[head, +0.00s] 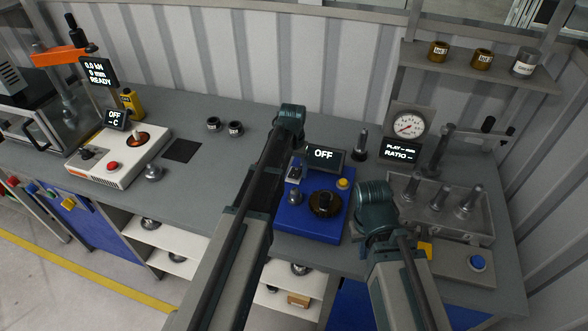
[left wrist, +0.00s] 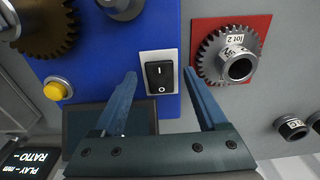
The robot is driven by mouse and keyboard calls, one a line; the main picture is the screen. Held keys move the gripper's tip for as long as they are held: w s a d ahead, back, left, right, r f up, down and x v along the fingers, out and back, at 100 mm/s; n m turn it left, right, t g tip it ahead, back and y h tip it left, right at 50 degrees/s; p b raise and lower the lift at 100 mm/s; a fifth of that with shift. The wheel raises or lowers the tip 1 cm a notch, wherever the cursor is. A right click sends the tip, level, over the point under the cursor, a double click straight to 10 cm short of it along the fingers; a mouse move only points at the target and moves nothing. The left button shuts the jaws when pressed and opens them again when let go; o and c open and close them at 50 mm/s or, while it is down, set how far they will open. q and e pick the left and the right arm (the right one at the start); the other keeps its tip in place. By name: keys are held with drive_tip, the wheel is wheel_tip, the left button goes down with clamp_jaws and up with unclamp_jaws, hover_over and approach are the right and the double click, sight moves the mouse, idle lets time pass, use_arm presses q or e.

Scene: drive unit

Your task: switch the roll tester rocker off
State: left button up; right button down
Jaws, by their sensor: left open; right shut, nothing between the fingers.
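A black rocker switch (left wrist: 160,76) on a pale plate sits on the blue unit (left wrist: 115,65), with "|" on its upper half and "O" on its lower half. I cannot tell which half is pressed. In the head view the rocker (head: 295,173) is at the blue unit's (head: 305,232) back left, beside a display (head: 324,155) reading "OFF". My left gripper (left wrist: 163,82) is open, its fingers on either side of the rocker in the picture and nothing between them; contact is unclear. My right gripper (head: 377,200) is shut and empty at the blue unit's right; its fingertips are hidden.
A yellow button (head: 342,183) and a brown gear (head: 324,204) are on the blue unit. A "lot 2" gear (left wrist: 230,56) lies on a red mat beside it. A grey tray with pegs (head: 440,208) stands right. The bench left of my left arm has clear room.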

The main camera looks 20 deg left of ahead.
sight(293, 176)
use_arm(q)
wheel_tip(293, 176, up, 14)
drive_tip(key=p, duration=1.3)
drive_tip(key=shift+s+p, duration=0.4)
drive_tip(key=shift+s, duration=0.05)
use_arm(e)
wheel_tip(293, 176, up, 14)
use_arm(q)
drive_tip(key=shift+f, duration=0.2)
use_arm(e)
drive_tip(key=shift+f, duration=0.2)
